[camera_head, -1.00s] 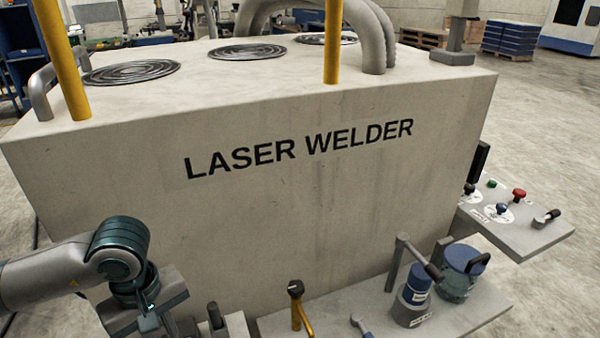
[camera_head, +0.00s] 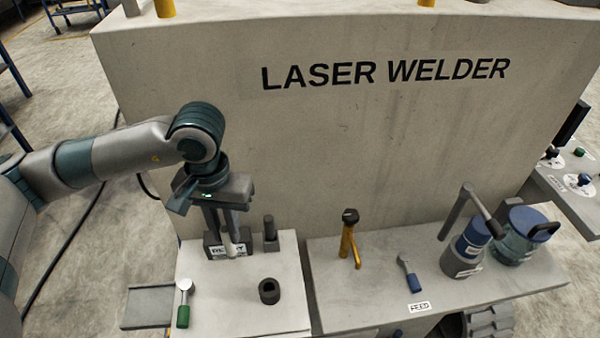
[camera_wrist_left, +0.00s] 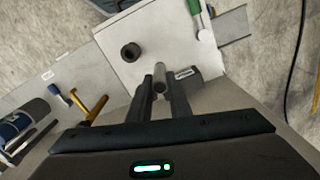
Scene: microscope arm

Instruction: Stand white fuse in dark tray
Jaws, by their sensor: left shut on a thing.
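My left gripper (camera_head: 229,238) points down over the pale bench at the left and is shut on the white fuse (camera_head: 232,247), a short pale cylinder held upright. In the left wrist view the fuse (camera_wrist_left: 159,74) shows between the two fingertips. The dark tray (camera_head: 212,245), a low dark block with a white label, is right behind and around the fingertips in the head view. It also shows in the left wrist view (camera_wrist_left: 187,87), beside the fingers. The fingers hide much of it, and I cannot tell whether the fuse touches it. My right gripper is not in view.
A dark upright post (camera_head: 270,236) stands close right of the gripper. A dark ring-shaped holder (camera_head: 269,291) and a green-handled tool (camera_head: 184,304) are nearer. A yellow-handled tool (camera_head: 348,240) and blue canisters stand on the right bench. The welder wall (camera_head: 330,150) rises behind.

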